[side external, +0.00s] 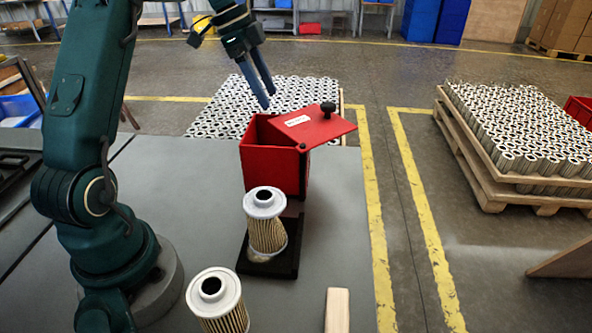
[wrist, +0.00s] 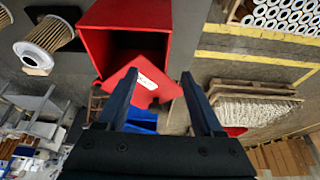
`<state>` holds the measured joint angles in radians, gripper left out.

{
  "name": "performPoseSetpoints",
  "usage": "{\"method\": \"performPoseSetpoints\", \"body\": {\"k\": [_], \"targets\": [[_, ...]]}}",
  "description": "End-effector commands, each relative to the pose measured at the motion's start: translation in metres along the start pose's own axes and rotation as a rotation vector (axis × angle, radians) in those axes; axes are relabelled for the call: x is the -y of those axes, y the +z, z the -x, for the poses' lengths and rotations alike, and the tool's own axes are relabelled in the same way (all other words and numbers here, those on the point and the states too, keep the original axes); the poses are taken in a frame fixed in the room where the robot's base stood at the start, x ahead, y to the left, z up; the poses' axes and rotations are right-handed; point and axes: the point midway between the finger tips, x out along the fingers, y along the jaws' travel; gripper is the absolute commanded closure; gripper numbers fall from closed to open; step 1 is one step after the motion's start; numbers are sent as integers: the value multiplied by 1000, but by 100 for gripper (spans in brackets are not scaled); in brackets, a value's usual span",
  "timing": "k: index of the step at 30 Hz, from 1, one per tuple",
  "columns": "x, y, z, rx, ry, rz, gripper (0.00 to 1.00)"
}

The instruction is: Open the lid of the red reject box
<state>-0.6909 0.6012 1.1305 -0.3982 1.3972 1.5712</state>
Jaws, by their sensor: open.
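The red reject box (side external: 270,172) stands on the grey table. Its red lid (side external: 312,130), with a white label and a black knob (side external: 328,108), is turned aside to the right and juts past the box, so the left part of the opening is uncovered. In the wrist view the box (wrist: 92,42) shows a dark open interior, with the lid (wrist: 152,88) askew at its edge. My gripper (side external: 267,97) is open above the box, left of the knob and apart from it.
A filter cartridge (side external: 266,222) stands on a dark base in front of the box. Another cartridge (side external: 216,300) and a wooden block (side external: 337,311) are nearer the camera. The table right of the box is clear. Pallets of cartridges (side external: 515,130) stand on the floor beyond.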

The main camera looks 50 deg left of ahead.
Motion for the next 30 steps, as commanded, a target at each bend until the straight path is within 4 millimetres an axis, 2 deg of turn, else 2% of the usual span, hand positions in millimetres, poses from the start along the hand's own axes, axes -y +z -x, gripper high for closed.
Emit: {"method": "performPoseSetpoints", "body": {"k": [11,15,20,24,30], "targets": [[0,4,2,0,0,-1,32],[0,-1,1,-29,1,-64,32],[-12,-36,-11,-281,54,-185,32],[-13,-59,-18,-539,51,-185,32],[-3,-64,-23,-752,-5,-70,32]]}}
